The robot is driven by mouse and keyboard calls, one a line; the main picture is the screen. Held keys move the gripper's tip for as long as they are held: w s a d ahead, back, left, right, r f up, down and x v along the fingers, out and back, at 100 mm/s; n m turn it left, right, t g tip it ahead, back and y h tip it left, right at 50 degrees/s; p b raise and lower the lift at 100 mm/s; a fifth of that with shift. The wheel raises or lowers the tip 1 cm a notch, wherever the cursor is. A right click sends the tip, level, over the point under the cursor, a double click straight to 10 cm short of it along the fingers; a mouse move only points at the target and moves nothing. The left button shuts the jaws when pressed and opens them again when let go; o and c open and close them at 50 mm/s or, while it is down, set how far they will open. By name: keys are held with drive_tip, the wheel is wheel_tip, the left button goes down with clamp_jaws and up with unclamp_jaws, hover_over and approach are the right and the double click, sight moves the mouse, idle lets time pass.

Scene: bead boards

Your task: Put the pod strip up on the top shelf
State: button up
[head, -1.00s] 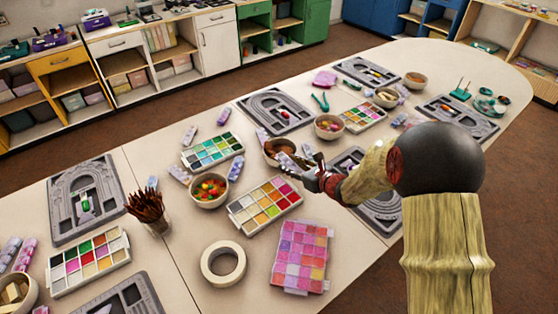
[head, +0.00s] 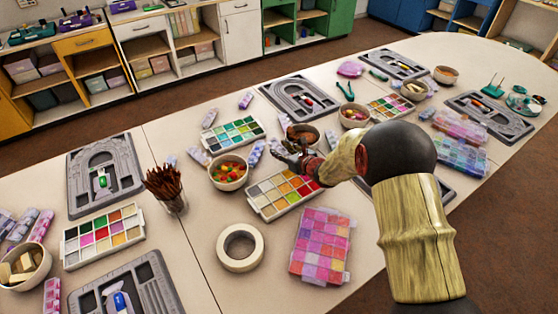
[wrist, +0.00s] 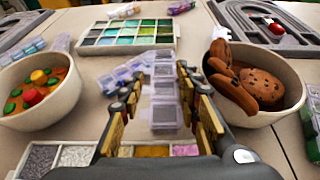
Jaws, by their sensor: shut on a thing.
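My gripper (head: 284,153) is low over the table, between the bowl of beads and the bowl of cookies. In the wrist view its two fingers (wrist: 164,88) are closed on a pod strip (wrist: 164,112), a row of small clear lidded compartments with pale grey and lilac contents. The strip points away from me between the fingers; whether it touches the table is unclear. Another pod strip (wrist: 122,74) lies just left of it. Open shelving stands along the back wall (head: 183,52) and at the far right (head: 545,20); which top shelf is meant cannot be told.
Left of my gripper is the bead bowl (wrist: 38,95); right is the cookie bowl (wrist: 258,78). A green-blue bead tray (wrist: 128,38) lies beyond. A warm-coloured tray (head: 284,193), tape roll (head: 240,248) and pink bead box (head: 321,245) lie nearer. Brown floor separates table and cabinets.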

sight(279, 163)
drive_tip(key=shift+w+a+f, duration=0.2)
drive_tip(key=shift+w+f, duration=0.05)
drive_tip(key=shift+f, duration=0.1)
drive_tip(key=f+b, duration=0.1)
drive_tip(key=f, duration=0.1)
drive_tip(key=f+b, duration=0.1)
drive_tip(key=f, duration=0.1)
drive_tip(key=shift+w+a+b, duration=0.15)
drive_tip(key=shift+a+b, duration=0.1)
drive_tip(key=shift+b, duration=0.05)
drive_tip(key=shift+r, duration=0.2)
drive_tip(key=shift+f, duration=0.15)
drive_tip(key=o, duration=1.1)
drive_tip(key=shift+o, duration=0.4)
